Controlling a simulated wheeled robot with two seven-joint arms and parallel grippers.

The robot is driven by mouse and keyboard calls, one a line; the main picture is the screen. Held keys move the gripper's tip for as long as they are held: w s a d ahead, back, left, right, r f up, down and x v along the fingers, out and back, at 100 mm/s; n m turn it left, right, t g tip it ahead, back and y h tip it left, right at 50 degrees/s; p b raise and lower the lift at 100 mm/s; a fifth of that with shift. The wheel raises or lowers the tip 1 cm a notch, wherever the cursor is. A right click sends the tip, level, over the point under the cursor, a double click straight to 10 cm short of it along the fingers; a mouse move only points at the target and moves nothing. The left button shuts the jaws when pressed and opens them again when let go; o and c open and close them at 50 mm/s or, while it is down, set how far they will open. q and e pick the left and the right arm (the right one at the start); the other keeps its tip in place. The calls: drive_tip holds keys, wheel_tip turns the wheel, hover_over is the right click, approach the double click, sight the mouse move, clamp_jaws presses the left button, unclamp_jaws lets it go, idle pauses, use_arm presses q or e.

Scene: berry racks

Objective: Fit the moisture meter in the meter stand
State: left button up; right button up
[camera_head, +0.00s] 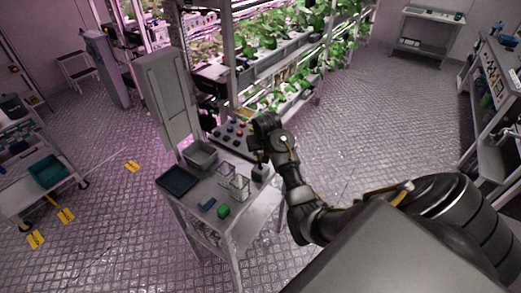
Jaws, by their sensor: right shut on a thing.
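My right gripper (257,158) is over the back right part of a metal cart top (238,222), pointing down, at the end of my black arm. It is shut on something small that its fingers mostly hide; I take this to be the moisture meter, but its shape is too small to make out. A small dark block (260,173), possibly the meter stand, is right below the fingers. I cannot tell whether the held thing touches it or is inside it. My left gripper is out of view.
The cart also holds a dark tray (177,181), a grey bin (201,160), clear containers (240,189), a green block (224,211) and a small blue-grey item (208,203). A panel with coloured knobs (231,134) and plant racks (275,60) stand behind. Open floor lies right.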

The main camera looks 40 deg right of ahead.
drive_tip(key=shift+s, duration=0.2)
idle(0.6)
drive_tip(key=shift+f, duration=0.8)
idle(1.3)
drive_tip(key=shift+f+b, duration=0.5)
drive_tip(key=shift+f, duration=1)
drive_tip(key=o, duration=1.1)
drive_tip(key=shift+o, duration=0.3)
drive_tip(key=o, duration=0.3)
